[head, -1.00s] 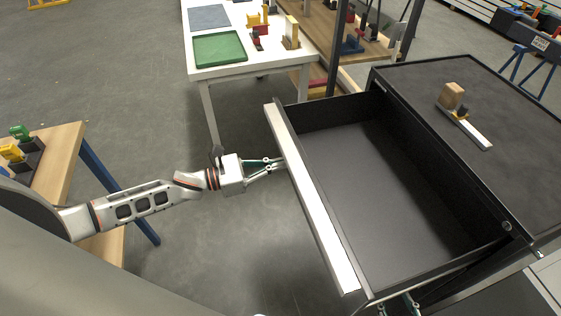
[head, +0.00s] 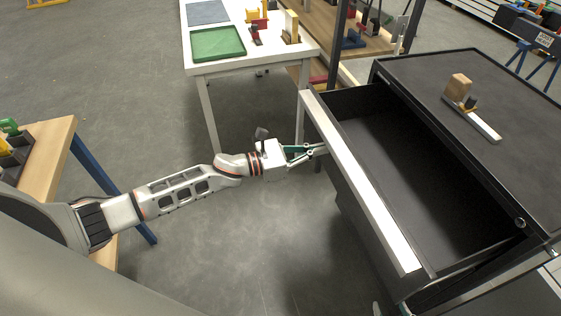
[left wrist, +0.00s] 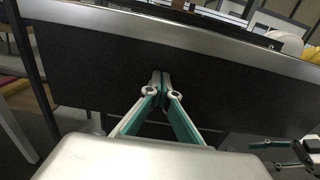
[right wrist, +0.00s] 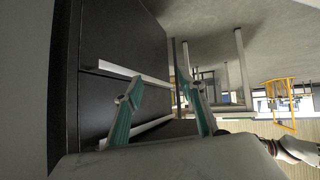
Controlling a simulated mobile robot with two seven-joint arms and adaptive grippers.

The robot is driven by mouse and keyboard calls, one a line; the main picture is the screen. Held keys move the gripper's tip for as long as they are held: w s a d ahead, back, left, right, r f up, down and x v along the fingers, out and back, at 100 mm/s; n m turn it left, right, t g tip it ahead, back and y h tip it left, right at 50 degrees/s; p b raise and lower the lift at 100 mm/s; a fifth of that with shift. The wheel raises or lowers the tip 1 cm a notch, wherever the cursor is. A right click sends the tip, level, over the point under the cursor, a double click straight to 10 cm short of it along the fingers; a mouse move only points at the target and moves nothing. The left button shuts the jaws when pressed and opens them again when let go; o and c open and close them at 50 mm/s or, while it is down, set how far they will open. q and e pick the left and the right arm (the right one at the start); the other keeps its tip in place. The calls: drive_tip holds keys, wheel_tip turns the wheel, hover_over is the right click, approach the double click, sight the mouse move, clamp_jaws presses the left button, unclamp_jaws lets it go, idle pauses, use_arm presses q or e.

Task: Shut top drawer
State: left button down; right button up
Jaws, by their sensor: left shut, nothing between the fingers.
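The top drawer (head: 360,178) of the black cabinet (head: 430,75) is partly open, with a pale metal strip along its front edge and an empty dark interior. My left gripper (head: 322,150) is shut and empty, its fingertips at the outer face of the drawer front. In the left wrist view the closed fingertips (left wrist: 161,80) are against or very close to the dark drawer front (left wrist: 230,80); exact contact is hard to tell. My right gripper (right wrist: 161,62) is open and empty beside lower drawers with pale handle strips (right wrist: 120,70).
A wooden block and small parts (head: 465,95) lie on the cabinet top. A white table (head: 245,68) with a green tray (head: 217,43) stands behind the drawer. A wooden table (head: 45,165) is at the left. Grey floor lies between.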

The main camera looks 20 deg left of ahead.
use_arm(q)
drive_tip(key=b+x, duration=0.2)
drive_tip(key=x, duration=0.5)
drive_tip(key=b+x, duration=0.2)
drive_tip(key=x, duration=0.5)
drive_tip(key=b+x, duration=0.3)
drive_tip(key=x, duration=0.5)
drive_tip(key=shift+f, duration=0.4)
drive_tip(key=shift+w+d+r, duration=0.15)
drive_tip(key=shift+w+d, duration=0.25)
drive_tip(key=shift+d, duration=0.15)
drive_tip(key=shift+w+d+r+b, duration=0.1)
drive_tip(key=shift+b, duration=0.2)
drive_tip(key=shift+r, duration=0.15)
use_arm(e)
drive_tip(key=f, duration=0.1)
drive_tip(key=w+f, duration=0.1)
drive_tip(key=f, duration=0.1)
drive_tip(key=shift+w+d+f+n, duration=0.2)
drive_tip(key=shift+w+d+n, duration=0.1)
drive_tip(key=shift+w+d, duration=0.1)
use_arm(q)
drive_tip(key=shift+r, duration=0.1)
use_arm(e)
drive_tip(key=shift+s+f, duration=0.1)
drive_tip(key=shift+s, duration=0.05)
drive_tip(key=shift+a, duration=0.1)
